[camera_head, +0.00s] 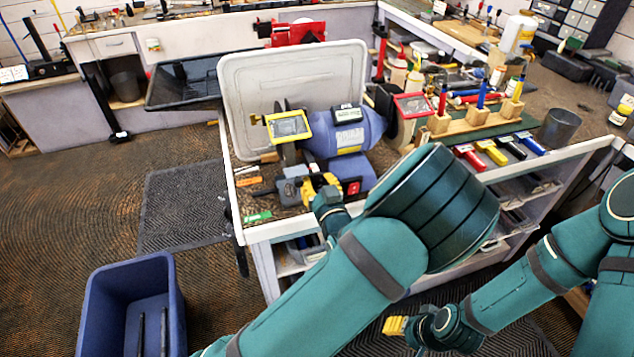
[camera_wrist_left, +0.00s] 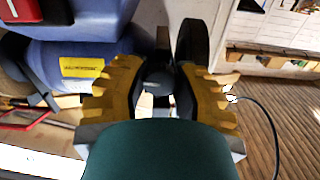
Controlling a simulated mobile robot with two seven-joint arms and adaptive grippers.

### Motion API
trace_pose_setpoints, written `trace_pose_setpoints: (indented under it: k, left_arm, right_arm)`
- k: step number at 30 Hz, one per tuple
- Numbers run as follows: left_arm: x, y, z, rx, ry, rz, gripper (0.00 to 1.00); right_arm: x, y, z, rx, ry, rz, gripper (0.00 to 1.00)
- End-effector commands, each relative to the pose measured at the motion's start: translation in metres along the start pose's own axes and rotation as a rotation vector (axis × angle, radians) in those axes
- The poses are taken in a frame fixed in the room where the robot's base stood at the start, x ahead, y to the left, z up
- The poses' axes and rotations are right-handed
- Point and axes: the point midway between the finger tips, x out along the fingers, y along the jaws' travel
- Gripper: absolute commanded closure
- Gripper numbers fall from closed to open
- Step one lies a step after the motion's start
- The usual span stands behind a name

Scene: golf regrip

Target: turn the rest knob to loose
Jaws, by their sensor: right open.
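The bench grinder (camera_head: 345,135) has a blue-purple body and stands on the bench left of centre. It also shows in the left wrist view (camera_wrist_left: 55,62). A yellow-framed eye shield (camera_head: 289,126) sits over its left wheel. My left gripper (camera_head: 312,186) is at the grinder's front left, low by the tool rest (camera_head: 290,190). In the left wrist view its yellow fingers (camera_wrist_left: 157,80) stand on either side of a small grey, knob-like part (camera_wrist_left: 155,76). I cannot tell whether they press on it. Its pointer or marking is not readable. My right gripper (camera_head: 397,326) is open and empty, low, away from the bench.
A grey-white panel (camera_head: 300,75) stands upright behind the grinder. Coloured grips (camera_head: 491,152) and wooden blocks with upright tools (camera_head: 478,124) lie to the right. A blue bin (camera_head: 105,290) is on the floor at left. Floor left of the bench is mostly open.

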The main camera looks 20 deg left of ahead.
Motion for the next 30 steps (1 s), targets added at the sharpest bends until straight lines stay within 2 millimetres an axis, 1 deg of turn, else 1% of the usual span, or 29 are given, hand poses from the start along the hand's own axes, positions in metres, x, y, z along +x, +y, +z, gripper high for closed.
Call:
trace_pose_setpoints:
  k: [5, 13, 17, 24, 25, 26, 27, 30]
  left_arm:
    - [0.000, 0.000, 0.001, -0.007, 0.000, 0.000, 1.00]
    - [0.000, 0.000, 0.003, -0.152, -0.001, -0.001, 1.00]
    - [0.000, -0.001, 0.002, -0.181, -0.001, -0.001, 1.00]
    - [0.000, -0.001, 0.001, -0.180, -0.002, 0.000, 1.00]
    - [0.000, -0.001, 0.001, -0.180, -0.002, 0.000, 0.63]
    - [0.000, -0.001, 0.001, -0.180, -0.002, 0.000, 0.53]
    - [0.000, -0.001, 0.001, -0.180, -0.002, 0.000, 0.40]
    - [0.000, -0.001, 0.001, -0.180, -0.001, 0.000, 0.40]
  right_arm:
    - [0.001, 0.001, 0.000, 0.000, -0.001, 0.000, 0.53]
    - [0.021, 0.008, 0.010, -0.005, -0.019, -0.002, 0.53]
    - [0.022, 0.009, 0.011, -0.007, -0.023, -0.002, 0.53]
    - [0.021, 0.008, 0.011, -0.007, -0.022, -0.002, 0.53]
    - [0.021, 0.008, 0.011, -0.007, -0.022, -0.002, 0.53]
    - [0.021, 0.008, 0.011, -0.007, -0.022, -0.002, 0.53]
    - [0.021, 0.008, 0.011, -0.006, -0.022, -0.002, 0.53]
    - [0.021, 0.008, 0.011, -0.006, -0.022, -0.002, 0.53]
